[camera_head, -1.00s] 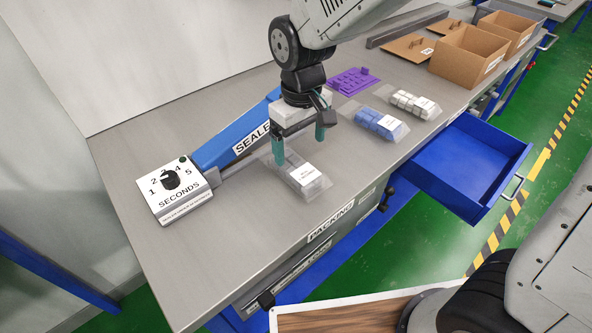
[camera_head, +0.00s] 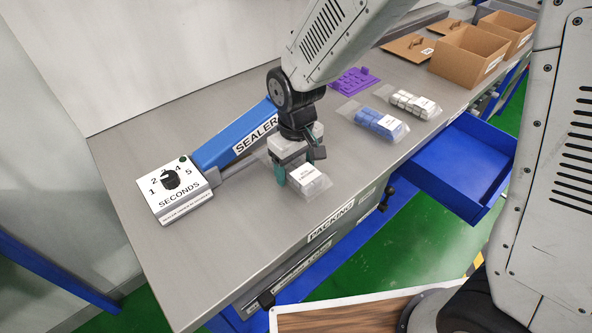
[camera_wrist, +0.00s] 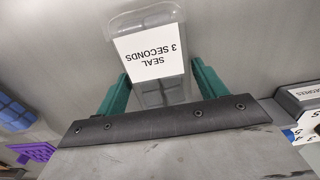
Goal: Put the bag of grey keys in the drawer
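The bag of grey keys (camera_head: 316,186) lies on the grey bench top, a clear bag with a white label. In the wrist view the bag (camera_wrist: 163,93) sits between my two green fingers, its label reading "SEAL 3 SECONDS". My gripper (camera_head: 297,172) is down at the bag, fingers apart on either side of it. My gripper (camera_wrist: 160,82) looks open; any contact with the bag's sides is too fine to tell. The blue drawer (camera_head: 451,178) stands pulled out on the bench's right side; the part I see is empty, and my arm hides its right end.
A bag of blue keys (camera_head: 380,124) and a bag of white keys (camera_head: 414,104) lie farther back. The blue sealer (camera_head: 228,144) and its seconds dial box (camera_head: 179,188) are at left. Cardboard boxes (camera_head: 466,56) and a purple rack (camera_head: 354,80) stand behind.

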